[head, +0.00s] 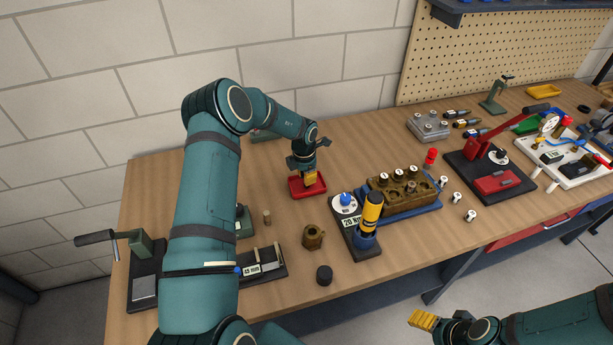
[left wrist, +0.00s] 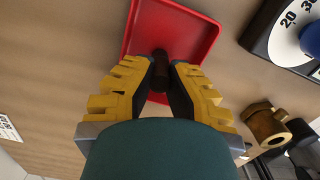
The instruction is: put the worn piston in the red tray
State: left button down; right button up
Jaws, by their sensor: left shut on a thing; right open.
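The red tray (head: 296,190) lies on the bench, near the wall side. My left gripper (head: 310,178) points down over it, and its yellow fingers hide part of the tray. In the left wrist view the gripper (left wrist: 162,78) is shut on a dark brown cylinder, the worn piston (left wrist: 160,62). The red tray (left wrist: 180,28) lies behind the piston there. I cannot tell whether the piston touches the tray floor. In the head view the piston is hidden by the fingers. My right gripper (head: 424,320) is open, at the lower edge, away from the bench top.
A gauge stand with a blue knob (head: 347,199) and a yellow-black cylinder (head: 371,212) stands right of the tray. A brass bushing (head: 313,237) and black cap (head: 324,275) stand in front. Free bench lies left of the tray.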

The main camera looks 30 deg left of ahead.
pick_arm(q)
jog(key=shift+s, duration=0.1)
jog(key=c, duration=1.1)
grip_release()
jog(key=shift+f, duration=0.15)
jog(key=shift+c, duration=0.2)
notch_tip(320, 180, up, 12)
jog(key=shift+s+a+r, duration=0.2)
jog(key=shift+s, duration=0.15)
